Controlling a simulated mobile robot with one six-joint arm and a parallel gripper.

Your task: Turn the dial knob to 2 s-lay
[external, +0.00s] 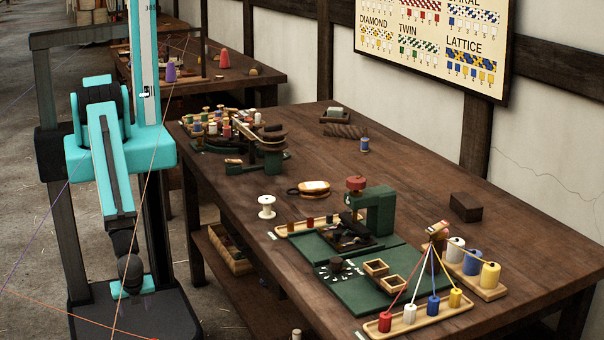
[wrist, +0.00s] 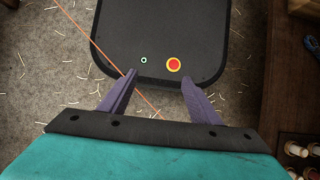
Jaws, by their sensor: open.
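A small dark round knob (external: 337,264), which looks like the dial knob, stands on the green board (external: 370,293) on the workbench. Small pale marks lie beside it, too small to read, so I cannot tell its setting. My gripper (wrist: 158,80) is open and empty in the wrist view, its two purple fingers spread apart above my own dark base. In the external view my arm is folded down at the left, off the bench and well away from the knob; the fingers cannot be made out there.
A green press with a red top (external: 355,184) stands behind the knob. A tray of coloured bobbins (external: 420,313) with raised strands lies at the front right. An orange cord (wrist: 78,25) crosses near my fingers.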

